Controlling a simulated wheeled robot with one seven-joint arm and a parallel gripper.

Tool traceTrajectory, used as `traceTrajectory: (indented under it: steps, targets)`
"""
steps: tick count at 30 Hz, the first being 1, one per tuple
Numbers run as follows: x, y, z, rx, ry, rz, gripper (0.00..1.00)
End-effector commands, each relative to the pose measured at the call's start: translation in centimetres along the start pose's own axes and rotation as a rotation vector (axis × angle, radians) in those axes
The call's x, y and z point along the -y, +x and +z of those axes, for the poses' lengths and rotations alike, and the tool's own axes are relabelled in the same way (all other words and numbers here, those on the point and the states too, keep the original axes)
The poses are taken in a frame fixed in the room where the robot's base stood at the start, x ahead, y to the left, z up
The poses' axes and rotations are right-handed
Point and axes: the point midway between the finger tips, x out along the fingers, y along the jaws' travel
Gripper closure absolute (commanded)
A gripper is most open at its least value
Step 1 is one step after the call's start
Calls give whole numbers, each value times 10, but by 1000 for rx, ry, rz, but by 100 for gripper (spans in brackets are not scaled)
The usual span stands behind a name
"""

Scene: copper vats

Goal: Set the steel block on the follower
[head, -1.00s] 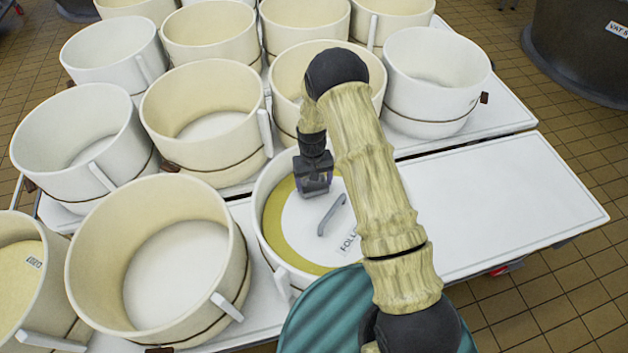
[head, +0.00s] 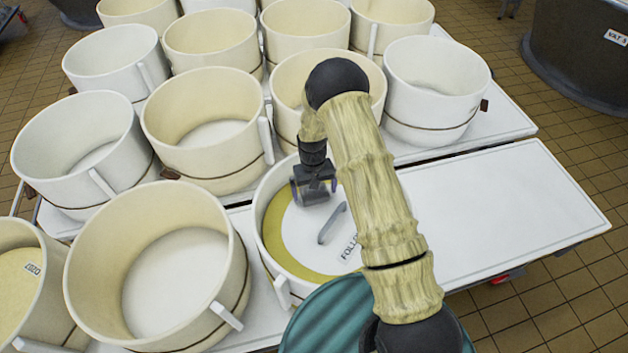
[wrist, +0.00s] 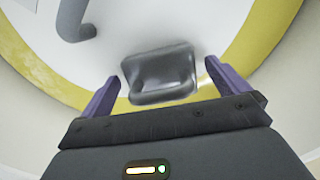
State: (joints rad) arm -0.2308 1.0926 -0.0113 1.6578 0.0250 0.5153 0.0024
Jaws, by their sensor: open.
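The follower (head: 295,225) is a white disc labelled "FOLL…", with a grey bar handle (head: 332,223), inside a white hoop. A yellow ring shows around the disc. In the wrist view the grey, shiny steel block (wrist: 160,74) rests on the white follower (wrist: 190,22), close to the yellow ring (wrist: 262,45) and apart from the handle (wrist: 75,20). My gripper (head: 314,190) is low over the left back part of the follower. Its purple fingers are open, one on each side of the block, with gaps visible. In the head view the gripper mostly hides the block.
Several empty cream and white hoops (head: 150,255) crowd the tables to the left and behind. A bare white table top (head: 500,215) lies to the right.

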Motion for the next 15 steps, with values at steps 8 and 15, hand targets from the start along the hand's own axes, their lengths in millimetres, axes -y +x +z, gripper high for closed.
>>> traceTrajectory:
  steps: [8, 15]
  targets:
    - [0, -32, -2, -7, 0, 0, 0]
    - [0, -80, -2, -8, 0, 0, 0]
